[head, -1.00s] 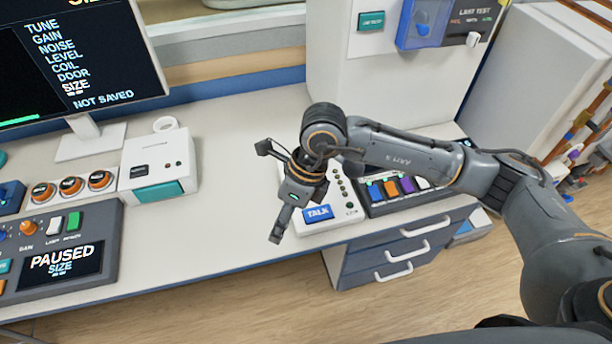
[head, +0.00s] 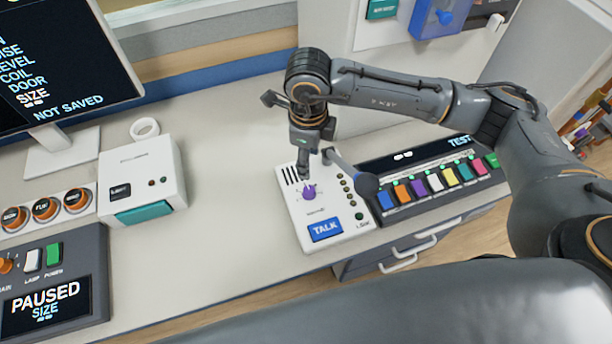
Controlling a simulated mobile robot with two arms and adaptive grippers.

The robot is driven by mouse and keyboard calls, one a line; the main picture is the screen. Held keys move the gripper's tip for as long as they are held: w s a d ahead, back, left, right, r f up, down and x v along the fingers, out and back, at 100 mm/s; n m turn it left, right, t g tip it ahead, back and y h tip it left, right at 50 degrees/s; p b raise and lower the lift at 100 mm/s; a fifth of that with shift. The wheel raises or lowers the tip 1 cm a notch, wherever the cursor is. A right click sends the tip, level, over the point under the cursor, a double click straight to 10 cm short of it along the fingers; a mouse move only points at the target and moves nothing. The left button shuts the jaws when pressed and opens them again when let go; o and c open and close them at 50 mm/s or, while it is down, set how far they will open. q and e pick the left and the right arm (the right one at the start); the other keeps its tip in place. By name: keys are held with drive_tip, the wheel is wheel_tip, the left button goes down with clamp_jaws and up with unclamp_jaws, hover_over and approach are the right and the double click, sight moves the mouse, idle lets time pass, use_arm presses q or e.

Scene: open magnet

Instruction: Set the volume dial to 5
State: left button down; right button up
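The volume dial (head: 309,193) is a small purple knob on a white intercom box (head: 339,210) with a blue TALK button. White marks surround the dial, but its setting is too small to read. My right gripper (head: 304,166) points down just above the dial, its fingertips close to the knob's far side. I cannot tell whether they touch it or how far the fingers are apart. My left gripper is not in view.
A white box with a teal front (head: 141,176) stands left. The counter between is clear.

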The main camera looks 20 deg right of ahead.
drive_tip(key=p, duration=0.1)
approach(310, 190)
drive_tip(key=shift+s+f, duration=0.3)
drive_tip(key=shift+f, duration=0.05)
drive_tip(key=f, duration=0.2)
drive_tip(key=f+p, duration=0.1)
drive_tip(key=f, duration=0.3)
drive_tip(key=shift+w+f, duration=0.2)
drive_tip(key=shift+w, duration=0.2)
drive_tip(key=shift+f, duration=0.4)
drive_tip(key=shift+f+p, duration=0.3)
drive_tip(key=shift+f, duration=0.15)
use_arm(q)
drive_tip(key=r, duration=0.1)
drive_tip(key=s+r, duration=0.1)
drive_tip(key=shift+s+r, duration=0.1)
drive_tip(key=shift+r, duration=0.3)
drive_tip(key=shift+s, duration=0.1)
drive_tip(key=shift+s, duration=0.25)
use_arm(e)
clamp_jaws()
